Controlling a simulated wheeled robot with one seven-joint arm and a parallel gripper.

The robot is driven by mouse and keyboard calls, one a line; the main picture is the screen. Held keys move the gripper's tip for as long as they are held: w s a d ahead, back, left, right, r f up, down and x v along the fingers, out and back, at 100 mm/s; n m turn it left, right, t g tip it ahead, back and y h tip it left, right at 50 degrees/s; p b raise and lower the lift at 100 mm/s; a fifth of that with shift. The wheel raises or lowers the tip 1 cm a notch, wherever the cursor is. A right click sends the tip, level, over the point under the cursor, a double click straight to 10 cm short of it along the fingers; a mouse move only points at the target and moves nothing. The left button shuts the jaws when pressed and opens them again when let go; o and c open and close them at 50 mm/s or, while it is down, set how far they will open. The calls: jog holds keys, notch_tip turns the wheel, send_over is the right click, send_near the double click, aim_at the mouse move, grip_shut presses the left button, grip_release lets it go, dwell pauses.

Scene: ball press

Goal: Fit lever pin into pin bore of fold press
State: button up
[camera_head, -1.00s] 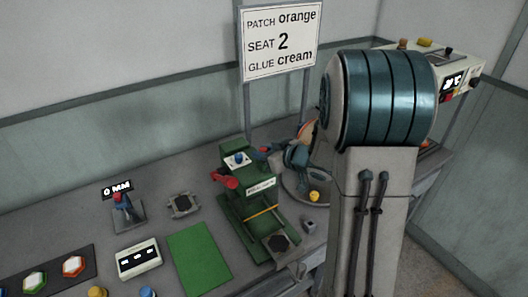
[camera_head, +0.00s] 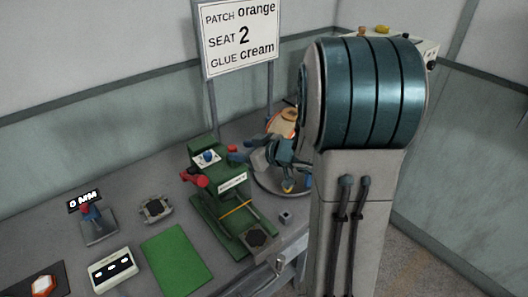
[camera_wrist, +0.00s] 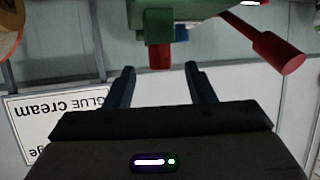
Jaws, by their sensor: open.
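The green fold press (camera_head: 232,205) stands on the bench in the head view, with a red-ended lever (camera_head: 195,180) on its left side. How deep the pin sits is hidden. My gripper (camera_wrist: 159,70) is open and empty. Its fingertips are at either side of the red end, apart from it.
A round turntable (camera_head: 283,188) is behind my arm, right of the press. A green mat (camera_head: 176,258), a white box (camera_head: 113,270), a dark plate (camera_head: 156,208) and a small gauge (camera_head: 98,225) lie left. A sign (camera_head: 240,38) stands behind.

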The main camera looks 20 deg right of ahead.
jog(key=v, duration=0.9)
